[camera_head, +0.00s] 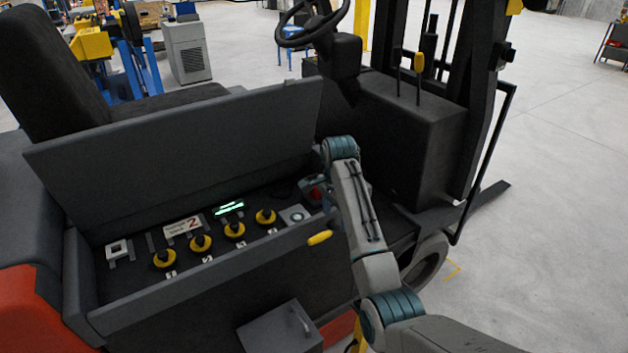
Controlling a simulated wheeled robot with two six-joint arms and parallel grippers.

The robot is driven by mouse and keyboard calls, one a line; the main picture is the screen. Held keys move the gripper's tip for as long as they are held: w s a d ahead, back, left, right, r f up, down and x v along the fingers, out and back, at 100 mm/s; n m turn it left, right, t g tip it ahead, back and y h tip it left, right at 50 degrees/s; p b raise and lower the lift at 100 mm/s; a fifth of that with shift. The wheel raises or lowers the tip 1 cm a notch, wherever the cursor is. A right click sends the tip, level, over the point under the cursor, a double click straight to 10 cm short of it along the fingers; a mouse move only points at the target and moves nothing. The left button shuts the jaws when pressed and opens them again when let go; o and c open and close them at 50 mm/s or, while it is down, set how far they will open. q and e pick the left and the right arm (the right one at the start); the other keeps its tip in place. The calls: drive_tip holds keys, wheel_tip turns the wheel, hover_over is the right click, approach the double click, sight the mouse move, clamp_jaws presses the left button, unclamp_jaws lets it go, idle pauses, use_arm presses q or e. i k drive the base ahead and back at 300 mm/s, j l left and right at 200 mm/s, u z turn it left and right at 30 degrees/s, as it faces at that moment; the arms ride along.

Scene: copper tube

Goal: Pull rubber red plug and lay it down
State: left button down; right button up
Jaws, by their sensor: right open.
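The red plug (316,193) shows as a small red patch at the right end of the open compartment in the forklift's side. My right arm comes in from the lower right and bends over the compartment's right end. My right gripper (309,187) is open, down at the red plug and partly hidden by my own wrist. I cannot tell whether its fingers touch the plug or stand around it. My left gripper is out of view.
The compartment holds several yellow-and-black knobs (235,230), a lit green display (229,208) and a white sign (183,226). Its raised grey lid (180,140) stands behind. A yellow handle (320,237) is on the front edge. A grey box (281,331) is below.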

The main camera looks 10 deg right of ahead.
sight(314, 194)
drive_tip(key=i, duration=0.85)
